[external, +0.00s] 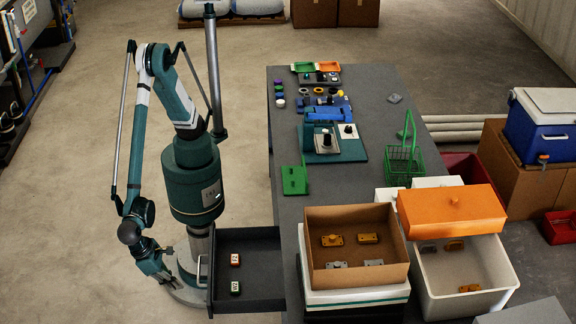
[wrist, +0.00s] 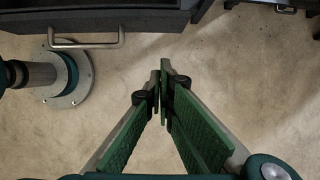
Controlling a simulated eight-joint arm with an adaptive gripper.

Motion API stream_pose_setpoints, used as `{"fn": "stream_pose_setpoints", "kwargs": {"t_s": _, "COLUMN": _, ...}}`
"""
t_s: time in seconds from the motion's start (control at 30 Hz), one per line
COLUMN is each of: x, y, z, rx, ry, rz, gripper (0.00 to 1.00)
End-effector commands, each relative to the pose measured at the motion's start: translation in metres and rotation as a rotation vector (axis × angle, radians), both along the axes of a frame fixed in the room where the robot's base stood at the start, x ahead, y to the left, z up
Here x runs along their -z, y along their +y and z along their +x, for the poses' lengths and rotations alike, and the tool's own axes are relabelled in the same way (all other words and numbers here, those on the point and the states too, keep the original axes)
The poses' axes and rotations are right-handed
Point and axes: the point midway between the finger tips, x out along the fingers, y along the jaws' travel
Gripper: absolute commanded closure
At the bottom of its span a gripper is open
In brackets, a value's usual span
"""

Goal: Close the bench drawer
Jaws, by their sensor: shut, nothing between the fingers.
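The bench drawer (external: 258,248) is dark grey and stands open, sticking out to the left from the bench (external: 360,90) in the external view. Two small labelled blocks, one red-orange (external: 235,259) and one green (external: 235,288), lie in it. Its metal handle (external: 201,271) is on the left-facing front. In the wrist view the drawer front (wrist: 70,16) and handle (wrist: 88,42) are at the upper left. My gripper (wrist: 162,82) is shut and empty, with its green fingers over bare floor. In the external view my gripper (external: 160,275) is left of the handle, apart from it.
My column and round base stand close beside the drawer. The floor left of my arm is clear.

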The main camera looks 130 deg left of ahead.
Motion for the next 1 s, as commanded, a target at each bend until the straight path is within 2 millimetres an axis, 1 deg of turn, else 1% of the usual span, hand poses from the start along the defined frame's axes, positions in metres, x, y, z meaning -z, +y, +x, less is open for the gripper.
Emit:
{"fn": "stream_pose_setpoints", "kwargs": {"t_s": 0.17, "x": 0.007, "y": 0.002, "z": 0.002, "rx": -0.001, "ry": 0.0, "rz": 0.0, "gripper": 1.0}}
{"fn": "stream_pose_setpoints", "kwargs": {"t_s": 0.37, "x": 0.026, "y": 0.007, "z": 0.007, "rx": 0.0, "ry": 0.0, "rz": 0.0, "gripper": 1.0}}
{"fn": "stream_pose_setpoints", "kwargs": {"t_s": 0.87, "x": 0.096, "y": 0.027, "z": 0.027, "rx": -0.001, "ry": 0.0, "rz": 0.0, "gripper": 1.0}}
{"fn": "stream_pose_setpoints", "kwargs": {"t_s": 1.0, "x": 0.093, "y": 0.041, "z": 0.04, "rx": -0.003, "ry": 0.0, "rz": 0.0, "gripper": 1.0}}
